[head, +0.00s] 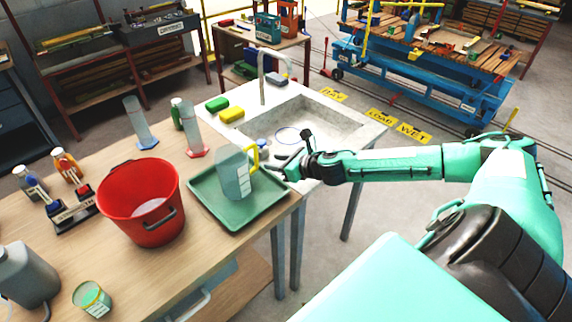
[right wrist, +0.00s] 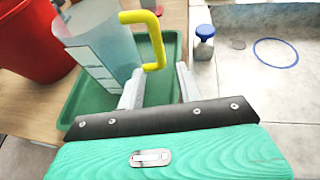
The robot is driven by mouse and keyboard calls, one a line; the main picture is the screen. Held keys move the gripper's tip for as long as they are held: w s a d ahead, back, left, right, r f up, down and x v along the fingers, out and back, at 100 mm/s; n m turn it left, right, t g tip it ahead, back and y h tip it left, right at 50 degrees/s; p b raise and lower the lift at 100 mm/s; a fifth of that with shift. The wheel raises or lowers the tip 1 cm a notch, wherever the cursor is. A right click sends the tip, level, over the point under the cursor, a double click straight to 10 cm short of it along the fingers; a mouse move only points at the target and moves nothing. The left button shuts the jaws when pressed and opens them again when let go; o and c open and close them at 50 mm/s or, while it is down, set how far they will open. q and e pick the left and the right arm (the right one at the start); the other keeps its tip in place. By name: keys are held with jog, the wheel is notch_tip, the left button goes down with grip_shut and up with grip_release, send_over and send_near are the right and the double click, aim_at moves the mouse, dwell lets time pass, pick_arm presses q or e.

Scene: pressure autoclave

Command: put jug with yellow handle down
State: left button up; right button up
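The clear jug (head: 233,175) with its yellow handle (head: 254,155) stands upright on the green tray (head: 268,196) at the right end of the wooden bench. My right gripper (head: 285,166) is just to the right of the handle. In the right wrist view, its two fingers (right wrist: 158,88) are spread apart, with the yellow handle (right wrist: 155,42) in front of the gap between them and not clamped. The jug (right wrist: 98,45) also shows there, above the tray (right wrist: 72,108). My left gripper is in neither view.
A red bucket (head: 140,208) stands left of the tray. Measuring cylinders (head: 195,135) stand behind it. A sink (head: 310,122) lies beyond, with yellow (head: 231,115) and green (head: 217,103) sponges on its edge. A small blue-capped bottle (right wrist: 204,42) is right of the fingers.

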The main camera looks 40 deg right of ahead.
jog(key=shift+b+v, duration=0.35)
jog(key=shift+v, duration=0.65)
jog(key=shift+b+v, duration=0.3)
jog(key=shift+v, duration=0.5)
